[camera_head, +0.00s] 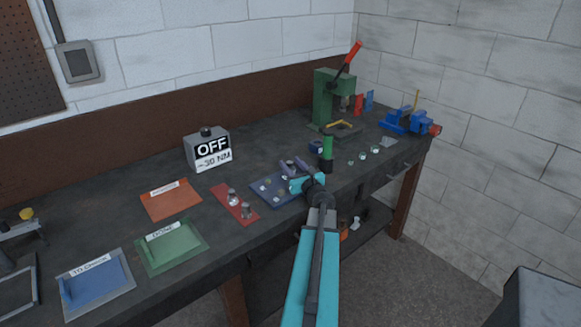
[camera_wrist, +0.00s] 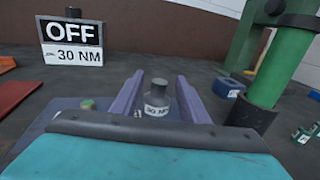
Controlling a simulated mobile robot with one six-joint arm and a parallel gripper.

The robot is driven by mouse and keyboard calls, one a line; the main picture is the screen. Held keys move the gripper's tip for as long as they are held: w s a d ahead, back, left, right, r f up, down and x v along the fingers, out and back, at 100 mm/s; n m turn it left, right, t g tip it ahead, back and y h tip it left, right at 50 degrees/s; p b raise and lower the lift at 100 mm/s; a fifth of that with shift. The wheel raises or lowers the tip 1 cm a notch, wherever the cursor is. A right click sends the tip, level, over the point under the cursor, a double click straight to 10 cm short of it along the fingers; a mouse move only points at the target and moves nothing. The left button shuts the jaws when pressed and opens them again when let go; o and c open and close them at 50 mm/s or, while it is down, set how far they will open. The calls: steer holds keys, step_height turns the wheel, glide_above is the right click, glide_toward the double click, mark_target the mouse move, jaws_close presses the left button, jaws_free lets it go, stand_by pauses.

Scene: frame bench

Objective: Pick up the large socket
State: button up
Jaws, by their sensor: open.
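My gripper (camera_head: 294,167) is open above the blue tray (camera_head: 262,184), its two purple fingers apart. In the wrist view, a dark grey stepped cylinder (camera_wrist: 157,95) with a white "30 NM" label stands between the fingers (camera_wrist: 158,100), with space on both sides. It is hidden behind the gripper in the head view. Two metal cylindrical pieces, which look like sockets, stand on a red strip (camera_head: 222,191): one farther back (camera_head: 232,196) and one nearer (camera_head: 246,210). I cannot tell which piece is the large socket.
A green upright cylinder (camera_head: 327,150) stands close to the right of my gripper. A grey box reading "OFF" and "30 NM" (camera_head: 208,150) stands behind left. Orange (camera_head: 170,199), green (camera_head: 171,247) and blue labelled trays lie left. A green press (camera_head: 330,98) stands at the back.

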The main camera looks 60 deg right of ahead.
steer(key=shift+w+d, duration=0.45)
steer(key=shift+w, duration=0.15)
steer(key=shift+c, duration=0.5)
jaws_close()
